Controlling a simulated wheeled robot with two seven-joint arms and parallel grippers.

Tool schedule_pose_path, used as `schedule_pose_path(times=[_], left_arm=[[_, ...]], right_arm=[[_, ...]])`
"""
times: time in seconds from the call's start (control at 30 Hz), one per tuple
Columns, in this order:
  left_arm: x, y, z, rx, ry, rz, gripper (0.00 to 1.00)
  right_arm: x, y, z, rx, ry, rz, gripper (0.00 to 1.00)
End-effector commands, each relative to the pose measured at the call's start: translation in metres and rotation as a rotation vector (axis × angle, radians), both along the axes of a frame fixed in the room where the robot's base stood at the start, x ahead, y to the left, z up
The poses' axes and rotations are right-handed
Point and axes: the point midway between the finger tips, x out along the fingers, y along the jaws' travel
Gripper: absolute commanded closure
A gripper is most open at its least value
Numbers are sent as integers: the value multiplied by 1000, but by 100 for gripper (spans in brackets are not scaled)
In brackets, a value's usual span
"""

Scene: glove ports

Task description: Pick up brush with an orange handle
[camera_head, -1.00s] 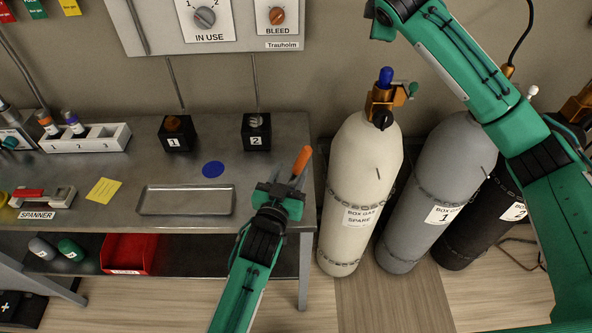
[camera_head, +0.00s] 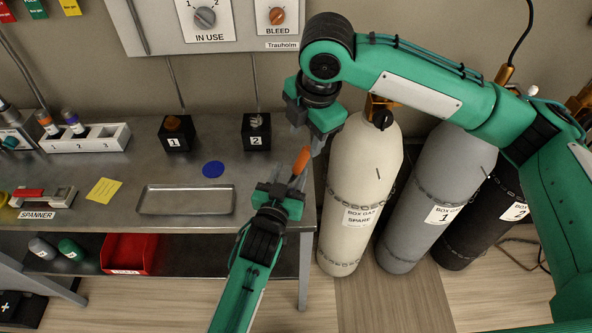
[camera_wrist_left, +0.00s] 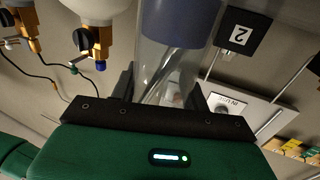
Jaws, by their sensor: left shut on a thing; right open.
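The orange end points up and slightly right, above the bench's right front corner; no bristles show. In the left wrist view, a clear tube-like shape with a blue-violet band (camera_wrist_left: 178,22) rises between the fingers; I cannot tell how it joins the orange part. My right gripper (camera_head: 308,138) is open, pointing down, just above the orange end. I cannot tell whether they touch.
A metal tray (camera_head: 186,212), a blue disc (camera_head: 213,169), and black blocks 1 (camera_head: 176,143) and 2 (camera_head: 256,142) are on the bench. A white rack (camera_head: 85,145) holds vials at the left. A cream gas cylinder (camera_head: 350,225) stands just right of the bench.

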Motion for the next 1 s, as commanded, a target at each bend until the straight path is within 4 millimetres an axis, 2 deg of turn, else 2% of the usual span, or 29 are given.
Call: schedule_pose_path(times=[0.1,0.23,0.53,0.8,1.0], left_arm=[[0,0,0,0,1,0,77],[0,0,0,0,1,0,77],[0,0,0,0,1,0,77],[0,0,0,0,1,0,77],[0,0,0,0,1,0,77]], right_arm=[[4,2,-23,0,3,-3,54],[7,4,-42,1,2,-4,54],[10,6,-62,1,0,-3,54],[15,10,-100,2,0,-3,54],[16,10,-104,2,-2,-2,54]])
